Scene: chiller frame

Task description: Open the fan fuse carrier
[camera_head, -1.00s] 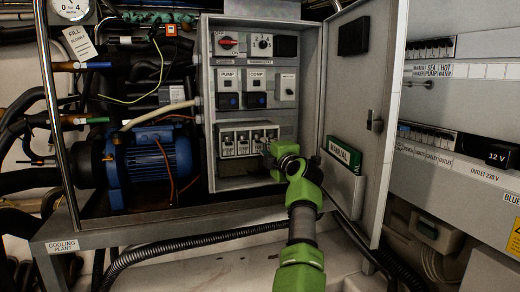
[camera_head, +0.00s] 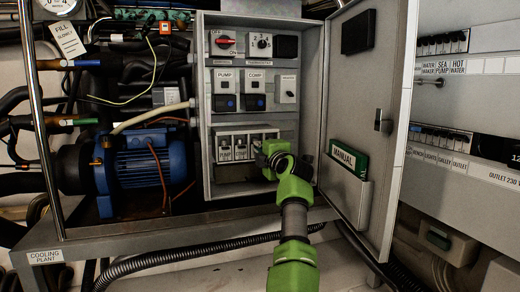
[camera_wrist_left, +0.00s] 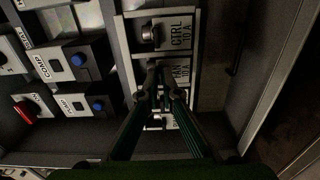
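The fuse carriers sit in a row low in the open grey cabinet (camera_head: 200,90). In the left wrist view the fan fuse carrier (camera_wrist_left: 181,72) is a pale block marked FAN, between the CTRL 10A carrier (camera_wrist_left: 178,32) and another carrier partly hidden by my fingers. My left gripper (camera_head: 264,152) is at the right end of the row in the head view. Its fingertips, seen in the left wrist view (camera_wrist_left: 163,75), are close together over the handle side of the fan carrier. They hide its handle, and I cannot tell whether they clasp it. My right gripper is not in view.
The cabinet door (camera_head: 370,110) stands open on the right, with a green manual (camera_head: 348,158) in its pocket. Switches (camera_head: 240,90) sit above the fuses. A blue pump (camera_head: 152,165) stands left of the cabinet. A black corrugated hose (camera_head: 180,257) runs below.

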